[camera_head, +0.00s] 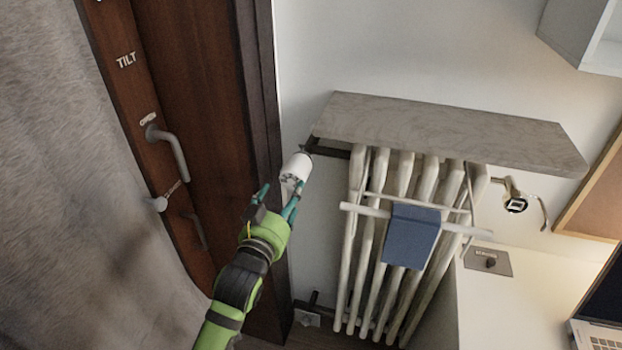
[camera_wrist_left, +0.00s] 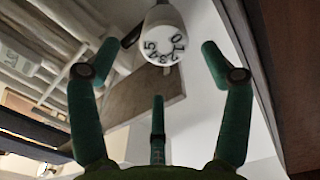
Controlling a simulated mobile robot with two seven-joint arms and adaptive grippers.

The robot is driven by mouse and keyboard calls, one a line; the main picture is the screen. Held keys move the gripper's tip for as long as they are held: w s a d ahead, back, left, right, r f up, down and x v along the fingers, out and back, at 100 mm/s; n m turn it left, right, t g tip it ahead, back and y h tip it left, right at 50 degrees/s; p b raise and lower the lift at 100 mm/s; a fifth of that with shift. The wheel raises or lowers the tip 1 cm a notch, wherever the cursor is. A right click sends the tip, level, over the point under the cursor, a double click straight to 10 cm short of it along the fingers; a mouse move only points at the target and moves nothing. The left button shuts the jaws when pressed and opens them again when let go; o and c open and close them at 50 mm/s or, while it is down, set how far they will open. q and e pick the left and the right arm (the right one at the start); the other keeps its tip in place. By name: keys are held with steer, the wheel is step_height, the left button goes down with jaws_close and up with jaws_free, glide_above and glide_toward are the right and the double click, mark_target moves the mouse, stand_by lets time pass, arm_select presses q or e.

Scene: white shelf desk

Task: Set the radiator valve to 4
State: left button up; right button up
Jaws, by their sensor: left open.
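The radiator valve (camera_head: 297,167) is a white cylindrical knob on a dark pipe at the upper left of the radiator (camera_head: 428,184). In the left wrist view the valve knob (camera_wrist_left: 161,22) is at top centre. Its end face carries dark digits from 0 to 5; which one is set I cannot tell. My left gripper (camera_head: 279,194) is open just below and left of the knob in the head view, with its fingers pointing up at it. In the wrist view the green fingers spread to either side of the knob, apparently apart from it, with a third finger below. My right gripper is not in view.
A stone-like shelf (camera_head: 450,132) covers the radiator top. A blue cloth (camera_head: 410,236) hangs on a white rail in front. A brown door frame (camera_head: 265,100) and window handle (camera_head: 170,145) stand left, with a grey curtain (camera_head: 60,190). A laptop (camera_head: 600,336) is lower right.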

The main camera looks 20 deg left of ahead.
mark_target(291, 181)
arm_select(q)
steer(key=shift+w+a+r, duration=0.1)
steer(key=shift+w+r, duration=0.2)
steer(key=shift+w, duration=0.05)
steer(key=w+p, duration=0.1)
steer(key=w, duration=0.5)
steer(key=shift+a+f, duration=0.1)
steer(key=shift+f, duration=0.05)
steer(key=shift+w, duration=0.25)
steer(key=shift+f, duration=0.1)
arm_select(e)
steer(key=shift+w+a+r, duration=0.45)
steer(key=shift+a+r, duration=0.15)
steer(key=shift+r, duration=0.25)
arm_select(q)
steer(key=shift+c, duration=0.5)
steer(key=c, duration=1.1)
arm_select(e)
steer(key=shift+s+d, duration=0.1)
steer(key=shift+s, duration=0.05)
